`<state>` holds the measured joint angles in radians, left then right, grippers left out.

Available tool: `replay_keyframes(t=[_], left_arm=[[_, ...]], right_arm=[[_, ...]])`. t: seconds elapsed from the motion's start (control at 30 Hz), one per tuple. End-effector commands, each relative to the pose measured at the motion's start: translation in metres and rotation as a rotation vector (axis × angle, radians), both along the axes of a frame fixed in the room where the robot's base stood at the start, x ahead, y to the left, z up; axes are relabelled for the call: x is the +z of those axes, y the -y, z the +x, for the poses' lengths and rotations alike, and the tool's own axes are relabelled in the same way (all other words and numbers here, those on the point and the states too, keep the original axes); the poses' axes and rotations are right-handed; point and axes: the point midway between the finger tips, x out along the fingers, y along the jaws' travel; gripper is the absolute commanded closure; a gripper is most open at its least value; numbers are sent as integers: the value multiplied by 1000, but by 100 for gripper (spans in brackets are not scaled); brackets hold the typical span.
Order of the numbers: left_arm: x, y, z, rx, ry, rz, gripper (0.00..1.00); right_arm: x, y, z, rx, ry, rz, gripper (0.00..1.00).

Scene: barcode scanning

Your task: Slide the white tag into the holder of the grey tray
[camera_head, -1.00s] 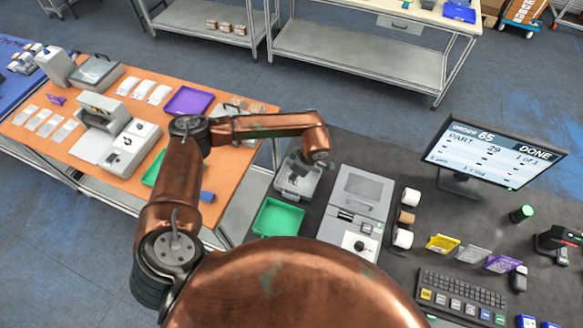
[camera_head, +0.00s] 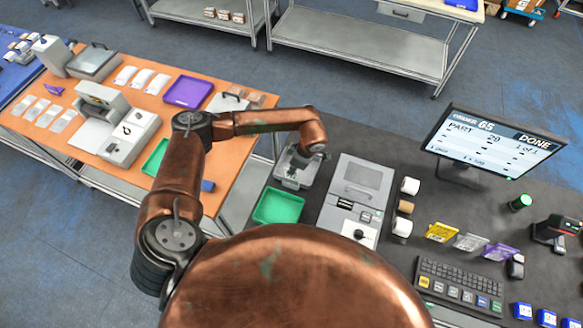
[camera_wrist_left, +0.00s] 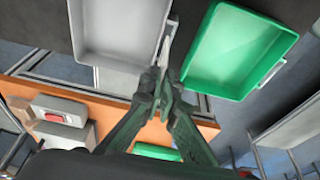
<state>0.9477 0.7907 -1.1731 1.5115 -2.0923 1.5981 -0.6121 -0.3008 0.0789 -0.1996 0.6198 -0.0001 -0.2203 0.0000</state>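The grey tray (camera_head: 292,183) stands on the dark bench in the head view, beside a green tray. In the left wrist view the grey tray (camera_wrist_left: 120,45) fills the upper left and looks empty. My left gripper (camera_wrist_left: 164,82) is at the grey tray's near right corner, fingers close together. A thin pale strip, seemingly the white tag (camera_wrist_left: 167,47) edge-on, stands up from between the fingertips along the tray's side wall. I cannot tell whether it is in the holder. In the head view the wrist covers most of the left gripper (camera_head: 301,158). My right gripper is not in view.
The green tray (camera_head: 279,206) is close on the right in the left wrist view (camera_wrist_left: 238,50), with a narrow gap to the grey tray. A grey label printer (camera_head: 359,195) stands right of them. A monitor (camera_head: 494,142) and keyboard (camera_head: 460,286) are further right.

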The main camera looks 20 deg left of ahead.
Motion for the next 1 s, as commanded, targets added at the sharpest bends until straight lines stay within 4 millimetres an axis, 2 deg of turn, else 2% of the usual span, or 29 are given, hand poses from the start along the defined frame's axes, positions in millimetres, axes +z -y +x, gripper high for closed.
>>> replay_keyframes(t=[0.5,0.97,1.0], left_arm=[[-36,0,0,-2,-1,0,100],[-42,0,0,-1,0,0,100],[-42,0,0,-1,0,0,98]], right_arm=[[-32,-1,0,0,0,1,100],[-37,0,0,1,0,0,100],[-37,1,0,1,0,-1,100]])
